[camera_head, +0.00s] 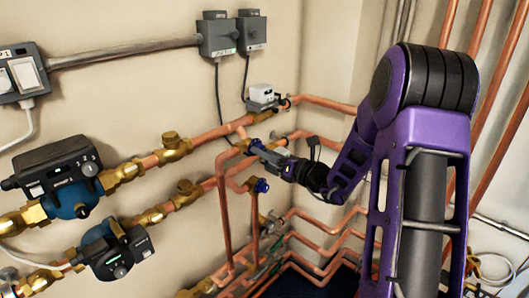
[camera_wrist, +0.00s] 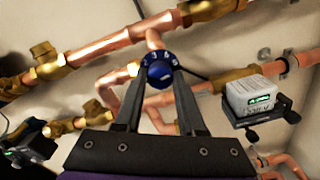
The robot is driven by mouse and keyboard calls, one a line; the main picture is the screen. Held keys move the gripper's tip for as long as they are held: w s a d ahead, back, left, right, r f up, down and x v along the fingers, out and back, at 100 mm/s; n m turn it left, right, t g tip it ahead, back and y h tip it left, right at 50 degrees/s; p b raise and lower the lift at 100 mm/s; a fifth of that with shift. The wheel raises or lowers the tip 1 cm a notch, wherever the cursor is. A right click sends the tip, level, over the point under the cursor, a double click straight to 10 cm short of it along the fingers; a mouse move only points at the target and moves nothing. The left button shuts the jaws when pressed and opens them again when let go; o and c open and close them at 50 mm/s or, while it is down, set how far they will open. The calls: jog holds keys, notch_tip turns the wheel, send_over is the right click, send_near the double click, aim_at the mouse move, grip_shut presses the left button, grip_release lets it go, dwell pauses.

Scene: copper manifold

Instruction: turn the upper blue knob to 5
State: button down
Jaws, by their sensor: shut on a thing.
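The upper blue knob (camera_head: 256,145) sits on a brass valve body of the copper pipework, mostly hidden behind my gripper in the head view. In the wrist view the blue knob (camera_wrist: 158,73) lies between my two fingertips, with white marks on its rim too small to read surely. My gripper (camera_head: 264,149) reaches in from the right and is shut on this knob; its fingers (camera_wrist: 159,78) stand on either side of it. A lower blue knob (camera_head: 261,186) sits just below, apart from my gripper.
Two pumps (camera_head: 62,178) are at the left. Copper pipes (camera_head: 225,215) run close below and around. Grey boxes (camera_head: 218,36) hang on the wall above.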

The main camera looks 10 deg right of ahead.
jog(key=c, duration=0.5)
grip_release()
jog(key=v, duration=1.7)
jog(key=shift+s+d+b, duration=0.15)
jog(key=shift+s+b, duration=0.05)
jog(key=shift+b, duration=0.1)
